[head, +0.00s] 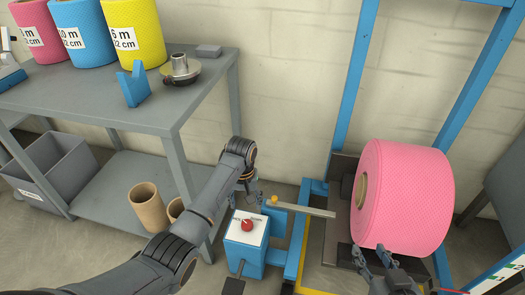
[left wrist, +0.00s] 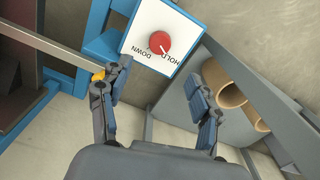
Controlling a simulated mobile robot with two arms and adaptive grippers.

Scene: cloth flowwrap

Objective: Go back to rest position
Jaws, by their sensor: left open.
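My left gripper (head: 250,203) hangs over the blue control box (head: 243,258); its fingers are apart and empty. In the left wrist view the left gripper (left wrist: 158,75) shows wide-spread fingertips in front of the white panel. The panel carries a red knob (head: 247,225), also seen in the left wrist view (left wrist: 160,43), with the words HOLD and DOWN beside it. Both fingers look clear of the knob. My right gripper (head: 371,256) is at the lower edge of the pink roll (head: 412,195); its fingers look apart, and whether they touch the roll is unclear.
A blue frame (head: 352,80) stands around the pink roll. A flat metal bar (head: 300,208) reaches from near my left gripper toward the roll. A grey table (head: 120,105) at left holds several coloured rolls; cardboard tubes (head: 147,207) and a grey bin (head: 55,168) sit below.

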